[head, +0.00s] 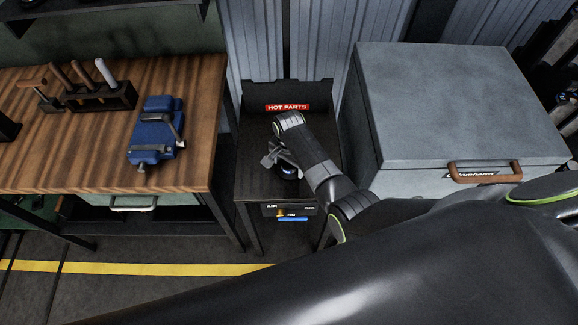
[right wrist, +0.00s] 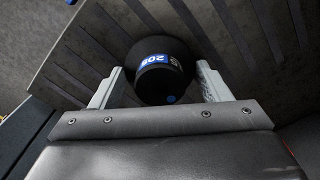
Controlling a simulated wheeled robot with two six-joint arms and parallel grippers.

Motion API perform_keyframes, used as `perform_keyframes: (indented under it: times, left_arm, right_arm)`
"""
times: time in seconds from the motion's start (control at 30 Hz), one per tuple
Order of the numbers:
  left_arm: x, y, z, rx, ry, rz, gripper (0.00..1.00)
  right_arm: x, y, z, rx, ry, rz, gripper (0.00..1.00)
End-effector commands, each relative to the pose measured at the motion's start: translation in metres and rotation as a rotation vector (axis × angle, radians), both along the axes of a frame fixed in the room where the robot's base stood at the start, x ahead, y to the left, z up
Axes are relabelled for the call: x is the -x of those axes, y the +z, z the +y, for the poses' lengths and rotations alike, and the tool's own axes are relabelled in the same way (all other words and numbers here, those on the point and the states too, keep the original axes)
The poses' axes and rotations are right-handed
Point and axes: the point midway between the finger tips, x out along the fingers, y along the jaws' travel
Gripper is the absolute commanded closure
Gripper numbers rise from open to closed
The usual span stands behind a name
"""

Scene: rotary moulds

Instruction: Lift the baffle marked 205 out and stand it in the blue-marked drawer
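The baffle marked 205 (right wrist: 163,72) is a dark round piece with a blue and white label and a blue dot. In the right wrist view it sits between the fingers of my right gripper (right wrist: 160,78), one finger on each side. Whether both fingers press on it is unclear. In the head view, my right gripper (head: 279,156) is low over the small black stand, with a dark round piece (head: 288,173) partly hidden beneath it. My left gripper is out of view.
A red HOT PARTS sign (head: 288,107) is on the stand's back panel. A wooden bench (head: 190,100) with a blue vise (head: 156,130) stands left, and a large grey chest (head: 450,110) with a brown handle stands right. A yellow line (head: 140,268) crosses the floor in front.

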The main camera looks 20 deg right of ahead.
Motion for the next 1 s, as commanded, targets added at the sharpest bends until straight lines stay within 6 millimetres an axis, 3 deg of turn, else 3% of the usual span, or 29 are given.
perform_keyframes:
  times: [0.03, 0.17, 0.53, 1.0]
  left_arm:
    - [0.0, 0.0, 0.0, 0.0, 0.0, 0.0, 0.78]
    - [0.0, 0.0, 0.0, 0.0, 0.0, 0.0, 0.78]
    - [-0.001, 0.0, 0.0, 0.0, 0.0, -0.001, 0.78]
    - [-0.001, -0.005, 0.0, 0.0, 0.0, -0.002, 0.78]
  right_arm:
    - [0.0, 0.0, 0.0, 0.0, 0.0, 0.0, 0.47]
    - [-0.001, 0.001, 0.0, 0.0, 0.0, -0.003, 0.62]
    - [-0.001, 0.01, 0.0, 0.0, 0.0, -0.004, 0.62]
    - [-0.001, 0.078, 0.0, -0.001, 0.0, -0.006, 0.62]
